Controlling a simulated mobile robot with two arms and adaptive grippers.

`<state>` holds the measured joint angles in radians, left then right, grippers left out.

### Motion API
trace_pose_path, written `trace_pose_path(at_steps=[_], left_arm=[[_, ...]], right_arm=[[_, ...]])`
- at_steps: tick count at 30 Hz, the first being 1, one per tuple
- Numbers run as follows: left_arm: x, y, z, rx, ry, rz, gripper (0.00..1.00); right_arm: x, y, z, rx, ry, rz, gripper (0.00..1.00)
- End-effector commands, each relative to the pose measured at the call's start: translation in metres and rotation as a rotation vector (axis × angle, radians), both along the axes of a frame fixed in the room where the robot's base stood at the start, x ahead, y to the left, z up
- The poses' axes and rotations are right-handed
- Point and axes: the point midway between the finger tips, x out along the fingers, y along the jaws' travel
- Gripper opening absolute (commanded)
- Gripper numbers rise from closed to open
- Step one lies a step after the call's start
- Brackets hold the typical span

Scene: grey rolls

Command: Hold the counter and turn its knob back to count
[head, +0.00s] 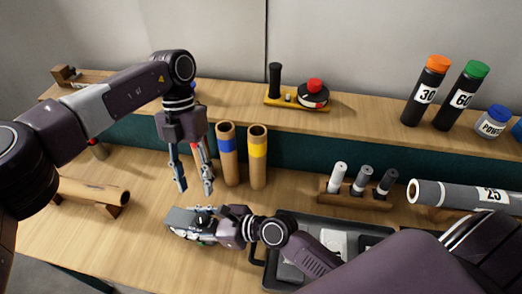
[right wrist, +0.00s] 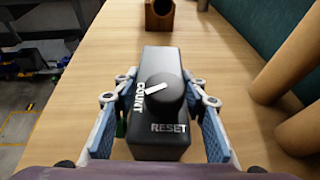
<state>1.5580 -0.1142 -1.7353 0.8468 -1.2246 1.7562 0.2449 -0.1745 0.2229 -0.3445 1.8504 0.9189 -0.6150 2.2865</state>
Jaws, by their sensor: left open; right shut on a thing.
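The counter (right wrist: 160,125) is a dark box with a round black knob (right wrist: 168,97) on top, in the middle of the right wrist view. The knob's white pointer points left, to the COUNT label; RESET is printed at the near edge. My right gripper (right wrist: 160,118) is shut on the counter's sides, with a blue-padded finger on each side. In the head view the right gripper (head: 200,224) is low over the front bench, and its fingers partly hide the counter. My left gripper (head: 195,188) is open and empty, fingers down, above and behind the counter, apart from it.
Upright tubes with blue (head: 227,150) and yellow (head: 258,155) bands stand just right of the left gripper. A brown roll (head: 95,192) lies on a cradle at left. A dark tray (head: 372,233) is right of the counter. The bench front left of the counter is clear.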

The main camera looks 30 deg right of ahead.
Motion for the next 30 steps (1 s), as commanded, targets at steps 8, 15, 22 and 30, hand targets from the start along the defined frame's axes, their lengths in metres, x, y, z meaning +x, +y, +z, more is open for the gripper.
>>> trace_pose_path(at_steps=[8,15,22,30], left_arm=[[-0.015,0.009,-0.016,-0.229,0.033,-0.318,0.41],[-0.021,0.017,-0.020,-0.424,-0.004,-0.589,0.41],[-0.022,0.028,-0.017,-0.582,-0.094,-0.845,0.41],[-0.018,0.046,-0.007,-0.702,-0.253,-1.146,0.41]], right_arm=[[0.000,0.000,0.000,0.000,0.000,0.000,0.06],[0.000,0.000,0.000,0.000,0.000,0.000,0.06],[0.000,0.000,0.000,0.000,0.000,0.000,0.06],[0.000,0.000,0.000,0.000,0.000,0.000,0.06]])
